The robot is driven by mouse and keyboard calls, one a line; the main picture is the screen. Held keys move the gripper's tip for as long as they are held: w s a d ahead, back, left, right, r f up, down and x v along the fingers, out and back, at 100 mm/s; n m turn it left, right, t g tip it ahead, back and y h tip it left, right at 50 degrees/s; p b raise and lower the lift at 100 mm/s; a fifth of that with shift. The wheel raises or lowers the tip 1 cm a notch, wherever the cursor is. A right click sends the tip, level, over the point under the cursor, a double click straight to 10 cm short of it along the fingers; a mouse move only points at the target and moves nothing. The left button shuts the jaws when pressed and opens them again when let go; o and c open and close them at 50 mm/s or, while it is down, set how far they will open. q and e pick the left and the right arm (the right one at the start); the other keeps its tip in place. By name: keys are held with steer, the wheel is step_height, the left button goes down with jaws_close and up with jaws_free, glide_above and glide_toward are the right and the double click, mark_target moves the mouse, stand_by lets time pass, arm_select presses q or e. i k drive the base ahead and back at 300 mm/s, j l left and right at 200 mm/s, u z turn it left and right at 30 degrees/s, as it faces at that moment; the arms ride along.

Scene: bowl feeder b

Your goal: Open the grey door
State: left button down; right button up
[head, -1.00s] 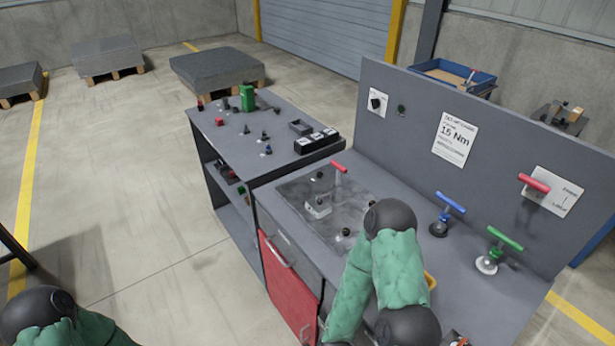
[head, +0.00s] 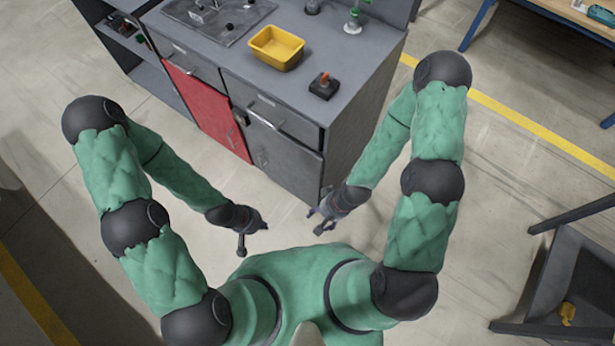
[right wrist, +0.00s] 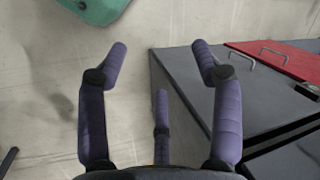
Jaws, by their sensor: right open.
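The grey door (head: 283,160) is on the front of the workbench cabinet, below a grey drawer and right of a red door. It looks shut, with a handle (head: 262,158) on its left edge. In the right wrist view the grey door (right wrist: 220,95) is at the right, its handle (right wrist: 240,63) beside the red panel. My right gripper (head: 320,222) is near the cabinet's lower right corner, apart from the door. Its fingers are open and empty in the right wrist view (right wrist: 158,62). My left gripper (head: 253,236) hangs in front of the cabinet; its finger state is unclear.
The red door (head: 208,108) adjoins the grey door. A drawer (head: 275,112) with a bar handle is above. A yellow bin (head: 277,48) and a small dark box with an orange-red top (head: 324,86) stand on the bench. A dark frame (head: 575,280) is at the right. Floor between is clear.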

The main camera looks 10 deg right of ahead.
mark_target(293, 167)
steer(key=i+j+u, duration=0.1)
steer(key=j+u, duration=0.15)
steer(key=i+j+u, duration=0.1)
steer(key=j+u, duration=0.15)
steer(key=j, duration=0.15)
steer(key=i+j+u, duration=0.25)
steer(key=k+j, duration=0.05)
steer(key=k, duration=0.05)
